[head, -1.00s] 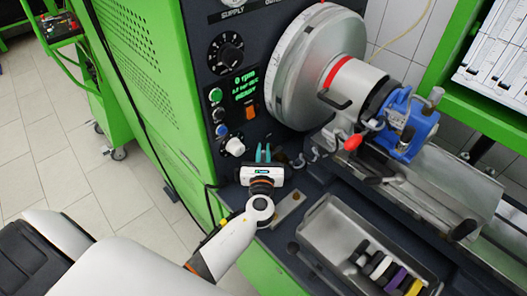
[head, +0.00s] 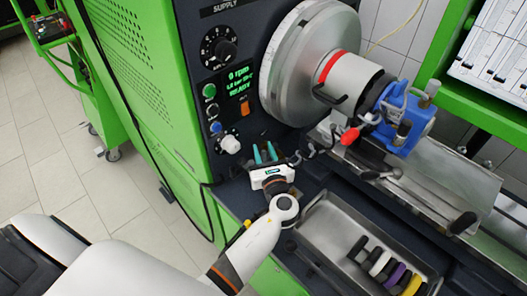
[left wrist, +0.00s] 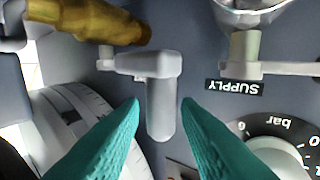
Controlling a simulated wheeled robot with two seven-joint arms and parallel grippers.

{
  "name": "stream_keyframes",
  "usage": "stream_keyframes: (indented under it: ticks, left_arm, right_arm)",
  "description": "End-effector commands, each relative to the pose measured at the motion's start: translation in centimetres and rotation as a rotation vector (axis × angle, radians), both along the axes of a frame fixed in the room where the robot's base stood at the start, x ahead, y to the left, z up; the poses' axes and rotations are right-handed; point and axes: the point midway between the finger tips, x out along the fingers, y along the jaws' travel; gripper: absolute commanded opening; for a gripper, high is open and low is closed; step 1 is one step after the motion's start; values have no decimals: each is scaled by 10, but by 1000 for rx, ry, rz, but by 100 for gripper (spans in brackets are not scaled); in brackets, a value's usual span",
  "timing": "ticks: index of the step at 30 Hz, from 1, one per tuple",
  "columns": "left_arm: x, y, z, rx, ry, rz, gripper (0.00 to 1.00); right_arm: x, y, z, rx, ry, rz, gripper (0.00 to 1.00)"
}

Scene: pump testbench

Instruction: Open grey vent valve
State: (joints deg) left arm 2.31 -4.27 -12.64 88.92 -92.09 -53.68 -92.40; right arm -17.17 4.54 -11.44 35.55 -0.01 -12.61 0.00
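A light-grey valve lever (left wrist: 161,105), which looks like the vent valve, shows in the left wrist view. Its block sits at the top and its handle points down in the picture, beside a brass fitting (left wrist: 90,18). My left gripper (left wrist: 161,103) is open, with one teal finger on each side of the handle's line. I cannot tell whether the handle is between the fingers or farther away; no contact shows. In the head view my left gripper (head: 265,154) is low before the dark panel, right of the white knob. No vent valve shows there. My right gripper is not in view.
The panel carries a black dial (head: 219,48), a green display (head: 239,79) and several buttons. A large metal disc (head: 305,65) and blue clamp (head: 405,118) stand to the right. A metal tray (head: 330,225) lies below. An upside-down SUPPLY label (left wrist: 234,86) shows in the wrist view.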

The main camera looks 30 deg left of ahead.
Motion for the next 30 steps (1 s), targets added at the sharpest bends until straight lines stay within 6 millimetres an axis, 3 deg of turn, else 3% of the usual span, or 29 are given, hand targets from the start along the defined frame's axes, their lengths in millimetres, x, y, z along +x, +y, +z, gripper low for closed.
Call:
stream_keyframes:
  ticks: [11,21,30]
  left_arm:
    - [-4,-4,-1,-1,1,-1,34]
    - [-44,-39,-3,-1,2,-2,34]
    - [-57,-50,0,0,0,-1,34]
  right_arm:
    - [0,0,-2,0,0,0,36]
    - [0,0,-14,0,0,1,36]
    - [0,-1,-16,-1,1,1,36]
